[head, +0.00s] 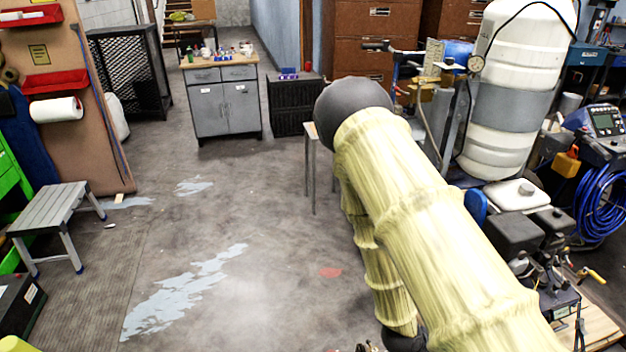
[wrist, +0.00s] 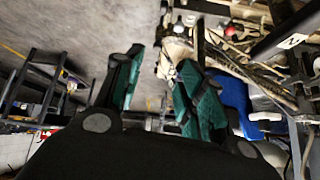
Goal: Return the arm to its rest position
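My arm, in a pale yellow sleeve, fills the lower right of the head view. It rises to a dark rounded joint and folds back down behind itself. My gripper is not clearly visible there. In the wrist view my gripper (wrist: 160,65) shows two dark fingers with green pads, spread apart, with nothing seen held between them. Beyond the fingers are grey floor and cluttered equipment, tilted in the picture.
The line striper (head: 512,90), with its white tank, stands right of my arm. A grey cabinet (head: 222,105) and a black crate (head: 291,106) stand at the back. A step stool (head: 52,208) is at left. The painted floor (head: 215,270) between is largely clear.

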